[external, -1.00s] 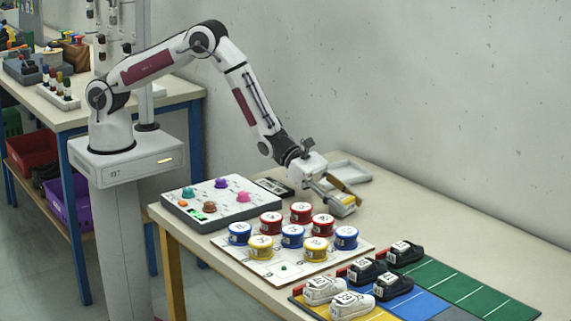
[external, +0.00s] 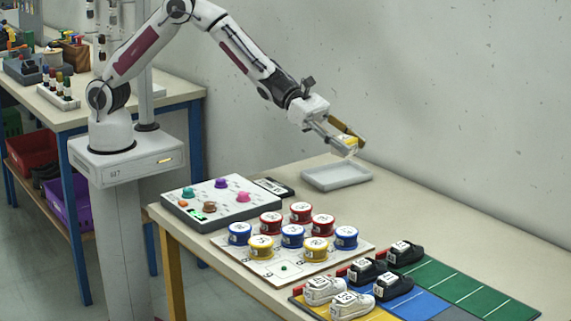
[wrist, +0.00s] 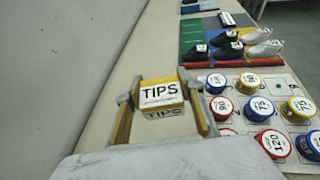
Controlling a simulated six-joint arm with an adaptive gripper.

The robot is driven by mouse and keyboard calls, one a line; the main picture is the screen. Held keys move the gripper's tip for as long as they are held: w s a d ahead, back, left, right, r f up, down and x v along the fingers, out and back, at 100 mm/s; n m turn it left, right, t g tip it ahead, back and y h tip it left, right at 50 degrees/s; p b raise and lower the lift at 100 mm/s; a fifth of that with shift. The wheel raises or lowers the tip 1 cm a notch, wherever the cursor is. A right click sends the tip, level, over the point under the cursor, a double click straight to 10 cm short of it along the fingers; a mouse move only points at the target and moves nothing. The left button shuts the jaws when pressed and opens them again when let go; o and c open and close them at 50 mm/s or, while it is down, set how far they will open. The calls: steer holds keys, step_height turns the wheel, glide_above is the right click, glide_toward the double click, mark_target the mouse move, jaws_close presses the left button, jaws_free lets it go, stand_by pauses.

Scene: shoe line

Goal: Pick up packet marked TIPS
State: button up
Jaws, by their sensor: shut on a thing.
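The packet marked TIPS (wrist: 161,94) is yellow and white, and its label faces the wrist camera. My gripper (wrist: 163,103) is shut on it, with one finger on each side. In the external view my gripper (external: 348,142) holds the packet (external: 347,139) in the air above the table, over the light grey tray (external: 338,177). The tray looks empty in the external view. The packet's far side is hidden.
Several red, blue and yellow round tins (external: 291,235) stand on a white board in front. A control box with coloured knobs (external: 222,203) is at left. Shoes (external: 405,252) lie on coloured mats at right. The wall is behind the table.

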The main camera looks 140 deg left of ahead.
mark_target(348, 140)
step_height(348, 140, up, 11)
stand_by(0.5)
